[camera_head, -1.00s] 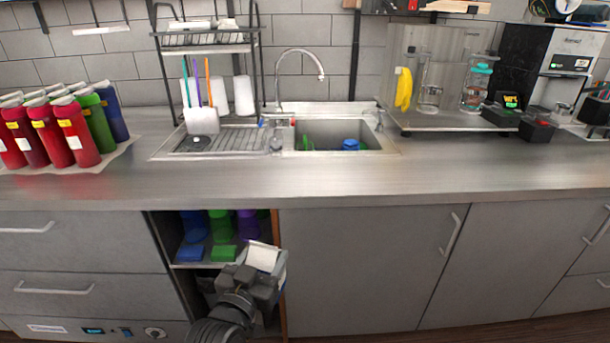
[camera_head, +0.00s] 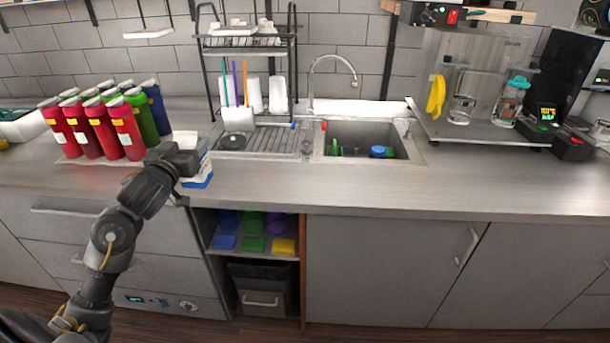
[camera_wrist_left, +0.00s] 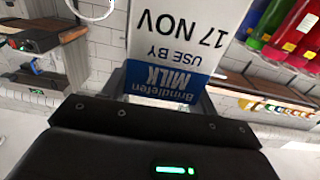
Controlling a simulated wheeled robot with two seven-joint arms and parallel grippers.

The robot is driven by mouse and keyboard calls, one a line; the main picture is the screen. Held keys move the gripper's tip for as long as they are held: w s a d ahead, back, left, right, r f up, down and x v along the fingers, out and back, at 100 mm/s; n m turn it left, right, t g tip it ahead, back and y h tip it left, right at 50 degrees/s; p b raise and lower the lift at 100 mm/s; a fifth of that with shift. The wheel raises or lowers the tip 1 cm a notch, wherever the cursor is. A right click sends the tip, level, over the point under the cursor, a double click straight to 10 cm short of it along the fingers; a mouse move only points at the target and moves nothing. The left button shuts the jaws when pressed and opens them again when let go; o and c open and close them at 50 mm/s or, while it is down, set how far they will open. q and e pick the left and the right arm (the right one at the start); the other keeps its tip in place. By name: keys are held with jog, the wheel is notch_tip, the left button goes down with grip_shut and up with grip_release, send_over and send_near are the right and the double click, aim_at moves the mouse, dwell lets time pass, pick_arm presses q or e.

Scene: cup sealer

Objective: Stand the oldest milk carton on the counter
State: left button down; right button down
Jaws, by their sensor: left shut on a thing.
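A white and blue milk carton (camera_head: 199,176) is at the front of the counter (camera_head: 350,188), right of the red bottles. My left gripper (camera_head: 184,163) is shut on it from the left. The carton looks upright in the head view, with blue at its lower end. I cannot tell whether its base touches the counter. In the left wrist view the carton (camera_wrist_left: 185,35) appears upside down, with "USE BY 17 NOV" and "Brindlefen MILK" printed on it, between the fingers of my left gripper (camera_wrist_left: 162,98). My right gripper is not in view.
Several red, green and blue bottles (camera_head: 105,125) stand close on the left. A drying rack (camera_head: 250,85) and a sink (camera_head: 365,140) are behind. An open cupboard (camera_head: 253,225) below holds coloured items. The counter front to the right is clear.

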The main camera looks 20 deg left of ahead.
pick_arm(q)
jog(key=shift+a+r, duration=0.35)
jog(key=shift+r, duration=0.15)
jog(key=shift+w+f, duration=0.1)
jog(key=shift+f, duration=0.05)
jog(key=w+d+f, duration=0.1)
jog(key=w+f, duration=0.8)
jog(key=w, duration=0.4)
jog(key=shift+w+d+f+p, duration=0.15)
jog(key=shift+d+p, duration=0.25)
jog(key=shift+p, duration=0.05)
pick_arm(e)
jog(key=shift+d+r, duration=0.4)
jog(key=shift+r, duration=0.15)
pick_arm(q)
notch_tip(320, 180, down, 4)
jog(key=shift+w+r+p, duration=0.15)
jog(key=shift+r+p, duration=0.1)
jog(key=shift+p, duration=0.55)
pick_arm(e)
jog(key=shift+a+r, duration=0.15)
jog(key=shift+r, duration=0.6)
pick_arm(q)
jog(key=shift+f, duration=0.1)
